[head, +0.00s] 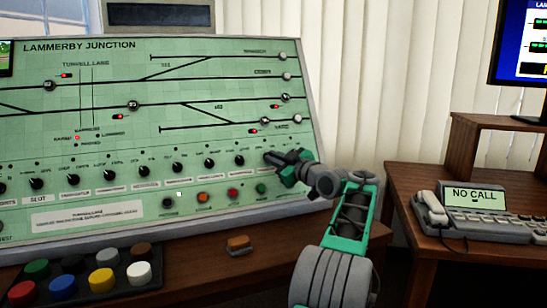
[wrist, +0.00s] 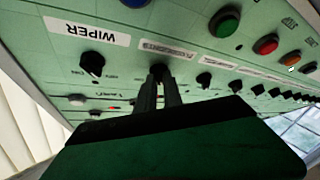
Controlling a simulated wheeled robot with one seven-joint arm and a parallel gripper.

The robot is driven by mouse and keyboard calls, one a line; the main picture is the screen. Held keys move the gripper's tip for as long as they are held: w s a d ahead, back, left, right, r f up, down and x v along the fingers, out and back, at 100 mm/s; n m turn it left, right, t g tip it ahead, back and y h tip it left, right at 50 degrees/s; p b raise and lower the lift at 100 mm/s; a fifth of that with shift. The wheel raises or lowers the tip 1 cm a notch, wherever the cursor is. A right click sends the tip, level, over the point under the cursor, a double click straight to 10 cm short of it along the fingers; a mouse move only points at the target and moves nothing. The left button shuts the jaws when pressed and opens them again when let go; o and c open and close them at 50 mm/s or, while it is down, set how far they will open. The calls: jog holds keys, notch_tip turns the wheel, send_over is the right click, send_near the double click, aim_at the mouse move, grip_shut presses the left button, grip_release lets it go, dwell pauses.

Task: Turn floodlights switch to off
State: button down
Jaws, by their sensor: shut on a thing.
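The floodlights switch cannot be singled out, because most labels under the row of black rotary knobs are too small or blurred to read. My gripper (head: 274,158) is at the right end of this row on the green panel (head: 330,185). In the wrist view my gripper (wrist: 158,78) is shut on a black knob (wrist: 159,70), the neighbour of the knob labelled WIPER (wrist: 92,64). The held knob's label is blurred, and its pointer is hidden between the fingers.
Coloured push buttons, including a red one (head: 232,193), sit below the knobs. A block of large coloured buttons (head: 85,277) and a small orange-brown item (head: 238,243) are on the desk. A phone (head: 470,210) reading NO CALL stands right. A monitor (head: 520,45) is behind it.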

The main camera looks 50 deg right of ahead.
jog(key=shift+n, duration=0.3)
jog(key=c, duration=1.5)
grip_release()
jog(key=p+v, duration=0.1)
jog(key=v, duration=0.6)
jog(key=shift+s, duration=0.35)
jog(key=shift+a+r, duration=0.1)
